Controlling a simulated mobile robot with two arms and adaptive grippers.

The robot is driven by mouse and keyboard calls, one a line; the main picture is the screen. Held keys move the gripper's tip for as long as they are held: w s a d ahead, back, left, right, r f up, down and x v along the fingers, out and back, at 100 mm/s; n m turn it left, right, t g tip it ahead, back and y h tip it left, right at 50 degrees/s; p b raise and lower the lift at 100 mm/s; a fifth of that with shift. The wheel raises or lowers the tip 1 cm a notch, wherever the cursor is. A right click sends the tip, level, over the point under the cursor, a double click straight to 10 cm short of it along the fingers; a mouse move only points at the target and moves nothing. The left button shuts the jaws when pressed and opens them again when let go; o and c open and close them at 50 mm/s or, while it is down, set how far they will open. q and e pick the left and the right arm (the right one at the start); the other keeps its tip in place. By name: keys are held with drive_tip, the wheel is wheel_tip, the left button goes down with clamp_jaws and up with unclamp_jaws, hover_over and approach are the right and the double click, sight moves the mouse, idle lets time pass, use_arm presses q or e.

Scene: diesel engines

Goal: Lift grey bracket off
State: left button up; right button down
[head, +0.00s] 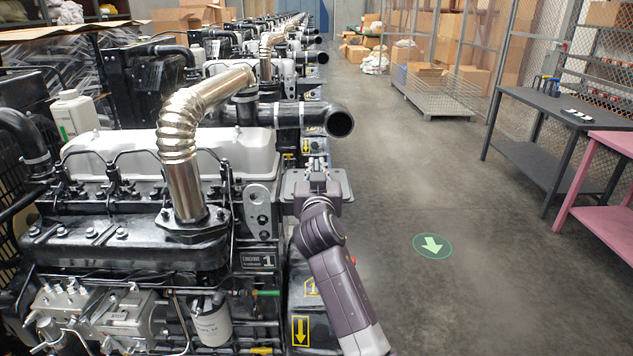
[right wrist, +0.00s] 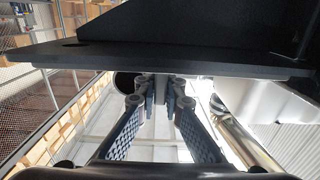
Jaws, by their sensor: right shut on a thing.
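The grey bracket (head: 289,186) is a flat plate at the front right corner of the nearest engine (head: 130,240), beside a light grey plate with holes. My right gripper (head: 317,166) is at the bracket, shut on it. In the right wrist view, the bracket (right wrist: 170,56) looks like a wide dark plate with an upright rib, crossing the top of the picture. The fingers (right wrist: 163,86) come together just below its edge; the exact contact is partly hidden. I cannot tell whether the bracket still touches the engine. My left gripper is not in view.
A bent silver exhaust pipe (head: 187,140) stands on the engine, and a black open-ended pipe (head: 340,122) juts out above my right gripper. More engines line up behind. The floor to the right is clear up to a dark table (head: 545,115) and a pink table (head: 600,190).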

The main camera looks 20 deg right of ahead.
drive_tip(key=shift+r, duration=0.15)
wheel_tip(320, 180, up, 20)
drive_tip(key=b, duration=0.3)
idle(0.4)
drive_tip(key=shift+r, duration=0.1)
wheel_tip(320, 180, up, 6)
drive_tip(key=p, duration=0.6)
hover_over(317, 164)
idle(0.3)
